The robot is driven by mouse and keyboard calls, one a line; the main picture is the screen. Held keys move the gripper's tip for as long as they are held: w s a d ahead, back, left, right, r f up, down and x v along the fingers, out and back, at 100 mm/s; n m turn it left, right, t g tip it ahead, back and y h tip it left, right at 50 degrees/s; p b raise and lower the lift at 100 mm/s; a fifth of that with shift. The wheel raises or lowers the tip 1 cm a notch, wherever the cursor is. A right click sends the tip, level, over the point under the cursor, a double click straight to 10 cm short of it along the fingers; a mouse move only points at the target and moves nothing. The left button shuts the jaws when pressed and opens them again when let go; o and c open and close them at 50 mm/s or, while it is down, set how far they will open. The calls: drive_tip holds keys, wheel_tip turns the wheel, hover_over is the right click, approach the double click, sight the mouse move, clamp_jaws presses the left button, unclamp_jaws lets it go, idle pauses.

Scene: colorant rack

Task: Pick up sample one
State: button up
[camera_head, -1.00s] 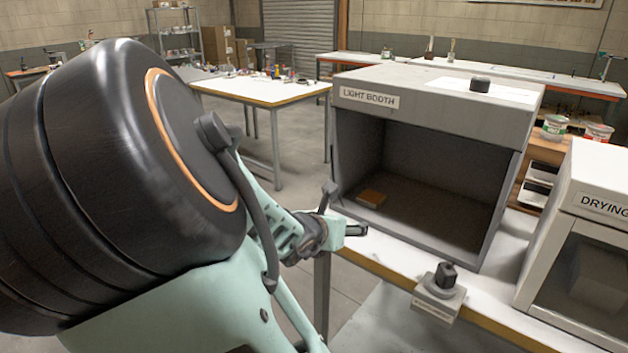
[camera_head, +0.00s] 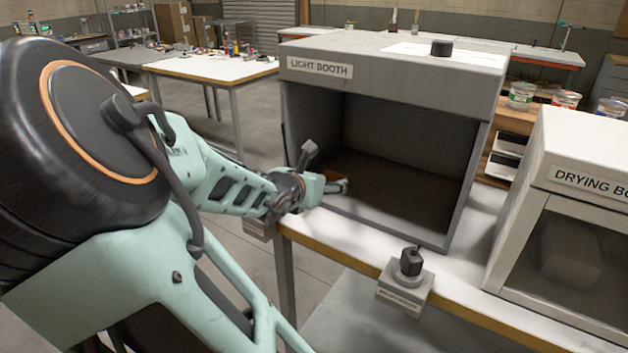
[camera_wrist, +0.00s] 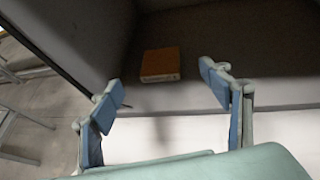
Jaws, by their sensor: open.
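A small flat orange-brown block, which may be sample one, lies on the floor of the light booth (camera_head: 385,58). The block (camera_wrist: 160,64) shows clearly in the wrist view, with a pale strip along its near edge. In the head view it is mostly hidden behind my gripper (camera_head: 338,187), which is at the booth's front left opening. In the wrist view my gripper (camera_wrist: 162,88) is open and empty, its blue-padded fingers wide apart. The block lies beyond the fingertips, roughly between them and not touched.
The booth's left wall (camera_wrist: 75,40) stands close to the left finger. A drying box (camera_head: 575,210) stands to the right on the white table. A small knobbed device (camera_head: 408,280) sits at the table's front edge. A black knob (camera_head: 441,47) is on the booth's top.

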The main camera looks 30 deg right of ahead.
sight(330, 179)
drive_tip(key=shift+b+x, duration=0.3)
drive_tip(key=shift+x, duration=0.6)
drive_tip(key=shift+w+d+f+b, duration=0.35)
drive_tip(key=shift+d+f+b, duration=0.2)
drive_tip(key=shift+f+b, duration=0.05)
drive_tip(key=shift+w+d+f+b, duration=0.4)
drive_tip(key=shift+d+f+b, duration=0.15)
drive_tip(key=shift+b, duration=0.05)
drive_tip(key=shift+w+d+f+b, duration=0.2)
drive_tip(key=shift+w+d+b, duration=0.1)
drive_tip(key=shift+w+d, duration=0.35)
drive_tip(key=shift+s, duration=0.1)
drive_tip(key=c, duration=1.2)
